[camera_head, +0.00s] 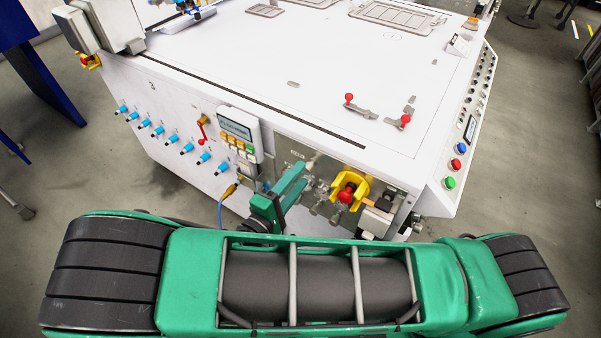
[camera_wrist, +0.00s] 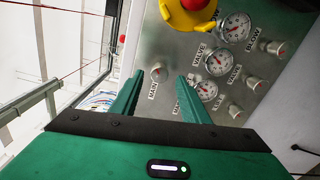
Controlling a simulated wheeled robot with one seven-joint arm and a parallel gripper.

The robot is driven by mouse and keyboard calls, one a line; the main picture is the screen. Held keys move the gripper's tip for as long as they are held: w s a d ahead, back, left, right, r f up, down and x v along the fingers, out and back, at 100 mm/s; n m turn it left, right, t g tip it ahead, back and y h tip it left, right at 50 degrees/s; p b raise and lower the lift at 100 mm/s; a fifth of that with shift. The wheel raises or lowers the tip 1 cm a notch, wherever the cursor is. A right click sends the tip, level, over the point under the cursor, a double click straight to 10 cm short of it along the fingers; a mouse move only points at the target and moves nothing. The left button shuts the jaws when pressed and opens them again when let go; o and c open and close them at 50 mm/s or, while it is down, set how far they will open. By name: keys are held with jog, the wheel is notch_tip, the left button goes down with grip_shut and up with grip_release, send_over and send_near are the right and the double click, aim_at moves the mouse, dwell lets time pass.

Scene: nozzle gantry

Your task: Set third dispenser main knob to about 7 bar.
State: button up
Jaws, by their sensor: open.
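In the wrist view a small pale knob (camera_wrist: 158,71) with a reddish face sits on the grey panel (camera_wrist: 170,35), with a MAIN label (camera_wrist: 153,90) beside it. My gripper (camera_wrist: 160,80) is open, its green fingers on either side of the knob in the picture; I cannot tell whether they touch it. Three round gauges (camera_wrist: 206,90) with red needles stand to the right; their readings are too small to tell. Another MAIN label is next to the lowest gauge. In the head view my gripper (camera_head: 293,183) is at the panel, and the knob is not distinguishable.
A yellow and red switch (camera_wrist: 192,12) sticks out above the gauges; it also shows in the head view (camera_head: 347,194). Other knobs (camera_wrist: 257,83) line the panel's right. A keypad box (camera_head: 238,130) and several blue fittings (camera_head: 172,139) are on the white machine's side, left of the panel.

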jog(key=v, duration=0.8)
jog(key=shift+a, duration=0.2)
jog(key=shift+s, duration=0.15)
